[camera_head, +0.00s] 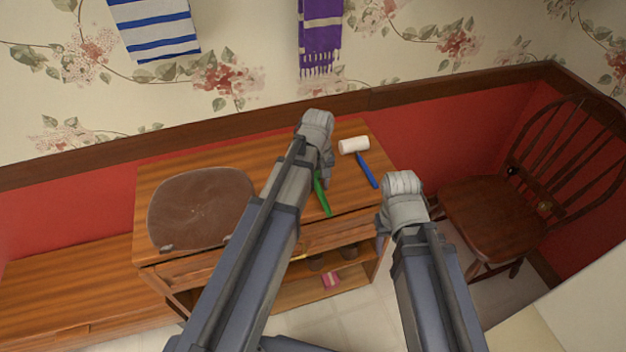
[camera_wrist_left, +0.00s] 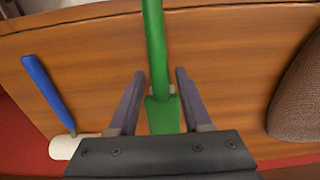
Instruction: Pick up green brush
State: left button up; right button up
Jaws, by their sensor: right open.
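The green brush (camera_head: 322,197) lies on the wooden table (camera_head: 270,160), partly hidden by my left arm in the head view. In the left wrist view the brush (camera_wrist_left: 155,45) runs between the two fingers of my left gripper (camera_wrist_left: 160,78), its wider end close to the palm. The fingers are open, with a gap on each side of the brush. In the head view my left gripper (camera_head: 326,165) is over the brush, its fingers mostly hidden. My right gripper (camera_head: 403,190) is open and apart from the brush, beside the table's right front corner.
A blue-handled tool with a white head (camera_head: 354,145) lies just right of the brush. A brown rounded object (camera_head: 200,205) covers the table's left part. A wooden chair (camera_head: 495,215) stands at right. A pink item (camera_head: 331,281) sits on the shelf below.

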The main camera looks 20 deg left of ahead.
aim_at(317, 183)
pick_arm(q)
grip_shut()
dwell(0.3)
jog(key=shift+r, duration=0.15)
notch_tip(317, 183, up, 10)
jog(key=p, duration=1)
jog(key=shift+c, duration=2.2)
grip_release()
grip_shut()
